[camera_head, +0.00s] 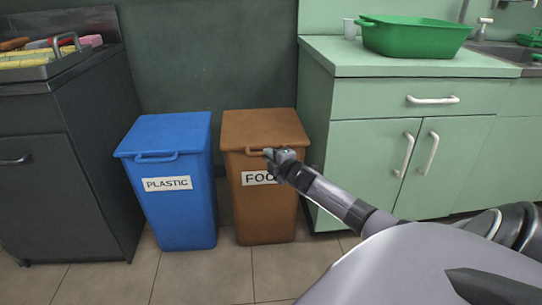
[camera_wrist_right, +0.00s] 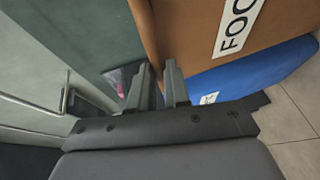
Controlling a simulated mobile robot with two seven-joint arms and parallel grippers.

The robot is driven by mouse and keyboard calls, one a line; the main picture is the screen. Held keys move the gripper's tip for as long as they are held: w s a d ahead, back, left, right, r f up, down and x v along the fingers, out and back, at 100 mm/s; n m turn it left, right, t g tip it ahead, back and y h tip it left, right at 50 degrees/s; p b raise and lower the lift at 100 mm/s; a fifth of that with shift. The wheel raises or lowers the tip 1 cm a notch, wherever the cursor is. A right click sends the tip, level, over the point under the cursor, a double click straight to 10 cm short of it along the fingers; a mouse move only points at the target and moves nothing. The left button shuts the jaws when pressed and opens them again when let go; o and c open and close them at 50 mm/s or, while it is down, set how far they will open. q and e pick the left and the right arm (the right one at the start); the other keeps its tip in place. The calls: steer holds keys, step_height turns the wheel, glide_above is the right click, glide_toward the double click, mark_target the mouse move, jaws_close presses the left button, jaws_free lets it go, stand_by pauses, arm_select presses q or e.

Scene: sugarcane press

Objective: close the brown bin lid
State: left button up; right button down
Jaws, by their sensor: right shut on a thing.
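The brown bin (camera_head: 265,205) stands on the floor with a white label reading "FOO", the rest hidden by my right gripper. Its brown lid (camera_head: 262,127) lies flat across the top, with a handle (camera_head: 254,153) at its front edge. My right gripper (camera_head: 270,154) is at the front of the lid, shut on the handle and covering its right part. In the right wrist view, its two fingers (camera_wrist_right: 158,78) are slightly apart beside the brown bin (camera_wrist_right: 190,28); what lies between them is not clear there. My left gripper is not in view.
A blue bin (camera_head: 182,200) labelled "PLASTIC" stands close on the left, its lid down. A green cabinet (camera_head: 375,155) stands close on the right, with a green basin (camera_head: 415,38) on top. A dark cabinet (camera_head: 60,170) is at far left. Tiled floor lies in front.

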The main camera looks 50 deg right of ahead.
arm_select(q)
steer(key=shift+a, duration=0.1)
arm_select(e)
steer(key=shift+s+f, duration=0.2)
steer(key=shift+f, duration=0.65)
steer(key=shift+a+f, duration=0.1)
steer(key=c, duration=1.4)
jaws_free()
steer(key=shift+c, duration=0.2)
steer(key=o, duration=0.3)
steer(key=shift+w+f, duration=0.1)
steer(key=shift+f, duration=0.15)
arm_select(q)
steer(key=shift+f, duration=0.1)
arm_select(e)
steer(key=shift+o, duration=0.2)
steer(key=shift+r, duration=0.1)
arm_select(q)
steer(key=p, duration=0.1)
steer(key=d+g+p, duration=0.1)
steer(key=p, duration=0.1)
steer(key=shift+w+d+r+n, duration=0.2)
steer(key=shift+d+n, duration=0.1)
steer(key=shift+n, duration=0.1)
arm_select(e)
steer(key=v, duration=0.7)
steer(key=shift+r, duration=0.4)
